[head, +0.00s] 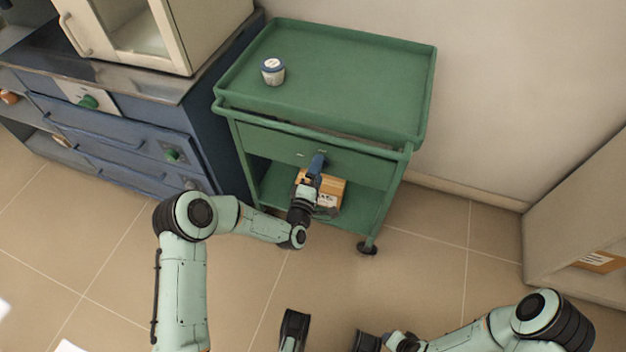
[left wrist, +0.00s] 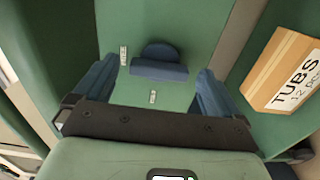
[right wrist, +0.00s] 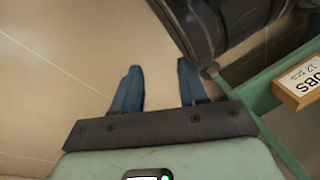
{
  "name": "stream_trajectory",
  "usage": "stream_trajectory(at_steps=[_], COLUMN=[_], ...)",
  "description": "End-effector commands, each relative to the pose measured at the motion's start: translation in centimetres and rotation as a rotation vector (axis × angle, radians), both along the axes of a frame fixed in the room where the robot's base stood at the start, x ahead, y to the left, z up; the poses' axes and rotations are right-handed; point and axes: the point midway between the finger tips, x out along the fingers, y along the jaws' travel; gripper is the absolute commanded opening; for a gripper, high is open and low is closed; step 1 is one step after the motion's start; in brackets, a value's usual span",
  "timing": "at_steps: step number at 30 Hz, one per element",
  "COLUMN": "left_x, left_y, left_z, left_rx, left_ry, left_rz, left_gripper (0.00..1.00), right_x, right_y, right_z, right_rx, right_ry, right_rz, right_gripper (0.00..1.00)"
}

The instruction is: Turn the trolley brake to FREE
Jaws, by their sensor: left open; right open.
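The green trolley (head: 345,75) stands against the wall, with a flat front panel (head: 265,142) under its top tray. In the left wrist view, a blue brake knob (left wrist: 160,67) with a raised bar is on this panel. Small white labels sit to its left (left wrist: 123,56) and below it (left wrist: 153,97); their words are too small to read. My left gripper (left wrist: 150,78) is open, its blue fingers apart on either side of the knob; contact cannot be told. In the head view, my left gripper (head: 316,166) covers the knob. My right gripper (right wrist: 160,86) is open and empty over the floor.
A cardboard box marked TUBS (head: 328,190) lies on the trolley's lower shelf, close to my left gripper. A small lidded tub (head: 273,71) stands on the top tray. A blue cabinet (head: 150,130) is at the left, a pale shelf unit (head: 575,220) at the right. Floor in front is clear.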

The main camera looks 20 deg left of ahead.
Motion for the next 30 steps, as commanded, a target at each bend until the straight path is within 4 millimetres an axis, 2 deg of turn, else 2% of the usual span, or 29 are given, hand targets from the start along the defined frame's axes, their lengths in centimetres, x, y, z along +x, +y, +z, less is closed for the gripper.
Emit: stream_trajectory(at_steps=[5,10,18,24,30], left_x=[-2.3,-6.2,-11.4,-13.1,-13.3], left_y=[0.2,0.3,0.4,0.5,0.5], left_z=[0.1,0.1,0.1,0.0,0.0], left_rx=[0.0,0.001,0.0,0.001,0.001], left_ry=[0.004,0.006,0.003,0.002,0.0], left_rz=[0.001,0.0,0.0,0.001,0.001], left_gripper=[0.98,0.98,0.98,0.98,0.98], right_x=[1.1,2.6,1.0,0.6,0.5], right_y=[0.2,0.4,1.3,1.5,1.5], right_z=[1.2,2.9,3.6,3.8,3.8], right_rx=[-0.001,-0.003,0.018,0.023,0.024], right_ry=[-0.036,-0.088,-0.045,-0.035,-0.034], right_rz=[0.002,0.005,0.021,0.025,0.025], right_gripper=[0.43,0.43,0.43,0.43,0.43])
